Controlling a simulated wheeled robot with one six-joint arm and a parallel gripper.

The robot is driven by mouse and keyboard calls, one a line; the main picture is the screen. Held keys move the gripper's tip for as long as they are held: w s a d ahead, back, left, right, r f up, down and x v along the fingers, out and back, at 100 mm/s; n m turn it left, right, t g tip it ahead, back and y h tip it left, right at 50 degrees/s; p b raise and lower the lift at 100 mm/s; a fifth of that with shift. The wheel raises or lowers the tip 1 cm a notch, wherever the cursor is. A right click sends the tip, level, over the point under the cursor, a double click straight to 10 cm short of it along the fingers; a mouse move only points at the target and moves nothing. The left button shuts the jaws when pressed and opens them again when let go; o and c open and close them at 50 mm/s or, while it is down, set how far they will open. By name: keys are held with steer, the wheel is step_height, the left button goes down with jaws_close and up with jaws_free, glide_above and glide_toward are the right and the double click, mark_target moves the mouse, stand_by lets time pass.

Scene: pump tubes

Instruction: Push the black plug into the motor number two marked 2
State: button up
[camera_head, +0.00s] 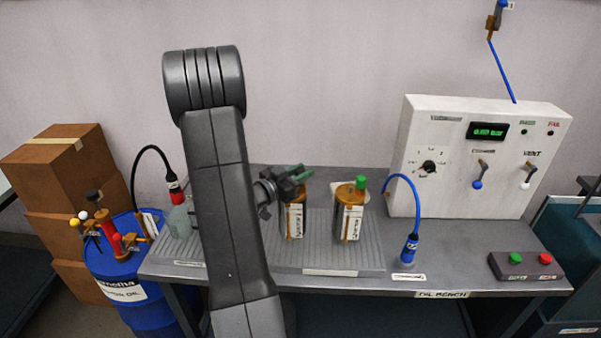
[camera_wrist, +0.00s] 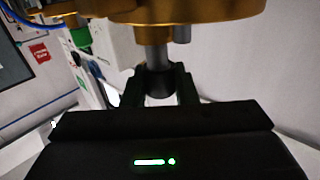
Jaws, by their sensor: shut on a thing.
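Two gold cylinders with white labels stand on the bench, the left motor (camera_head: 293,221) and the right motor (camera_head: 349,217). Their labels are too small to read, so I cannot tell which is marked 2. My gripper (camera_head: 303,172) is at the top of the left motor. In the wrist view my gripper (camera_wrist: 160,78) is shut on the black plug (camera_wrist: 158,87), with one dark finger on each side. The plug lines up with a grey stub (camera_wrist: 157,53) on a gold body (camera_wrist: 190,11) and appears to meet it. In the head view the plug is hidden.
A green plug (camera_head: 361,183) sits on the right motor. A blue hose connector (camera_head: 409,249) stands right of the ribbed tray (camera_head: 325,258). A white panel (camera_head: 450,160) stands behind. A red-banded hose end (camera_head: 174,187) meets a bottle (camera_head: 180,220) at left.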

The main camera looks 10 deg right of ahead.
steer(key=shift+f+b, duration=0.9)
steer(key=shift+f, duration=0.3)
steer(key=o, duration=1.1)
steer(key=shift+c, duration=0.2)
steer(key=b+v, duration=0.2)
steer(key=v, duration=1.1)
steer(key=shift+s+a, duration=0.25)
steer(key=shift+a, duration=0.05)
steer(key=p+x, duration=0.2)
steer(key=x, duration=1.2)
steer(key=shift+a, duration=0.1)
steer(key=shift+r, duration=0.25)
steer(key=shift+a+f, duration=0.1)
steer(key=shift+f, duration=0.05)
